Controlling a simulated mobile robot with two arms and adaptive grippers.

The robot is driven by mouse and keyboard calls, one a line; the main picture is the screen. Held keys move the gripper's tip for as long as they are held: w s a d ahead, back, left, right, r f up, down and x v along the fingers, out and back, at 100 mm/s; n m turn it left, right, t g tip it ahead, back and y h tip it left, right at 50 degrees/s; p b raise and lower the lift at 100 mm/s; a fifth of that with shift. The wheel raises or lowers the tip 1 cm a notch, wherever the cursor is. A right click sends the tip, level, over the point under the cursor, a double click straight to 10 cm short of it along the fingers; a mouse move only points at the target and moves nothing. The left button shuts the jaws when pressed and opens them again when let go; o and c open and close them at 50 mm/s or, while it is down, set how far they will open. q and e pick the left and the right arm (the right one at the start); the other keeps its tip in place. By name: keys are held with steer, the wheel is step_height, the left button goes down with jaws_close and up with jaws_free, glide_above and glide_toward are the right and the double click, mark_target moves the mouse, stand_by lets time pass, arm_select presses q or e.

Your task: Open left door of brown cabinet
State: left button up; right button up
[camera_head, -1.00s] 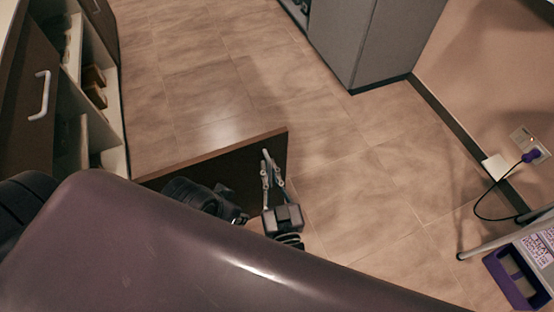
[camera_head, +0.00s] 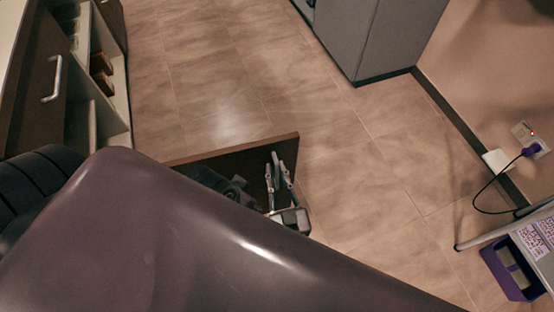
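The brown cabinet (camera_head: 42,122) stands along the left edge. A closed brown door with a pale bar handle (camera_head: 52,80) is on its front. A dark brown door panel (camera_head: 222,160) stands swung out from the cabinet over the floor, and its near part is hidden behind my body. My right gripper (camera_head: 279,160) is at the outer end of this panel, with its fingers against or just in front of the dark face. I cannot tell whether they touch it or grip anything. No handle shows on this panel. My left gripper is not in view.
Open shelves (camera_head: 108,95) with small brown items are beside the closed door. A grey cabinet (camera_head: 372,40) stands at the back. A purple-and-white object (camera_head: 520,262) and a wall socket with a purple plug (camera_head: 531,150) are at the right. The tiled floor between is clear.

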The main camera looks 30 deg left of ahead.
steer(key=v, duration=1.2)
stand_by(0.4)
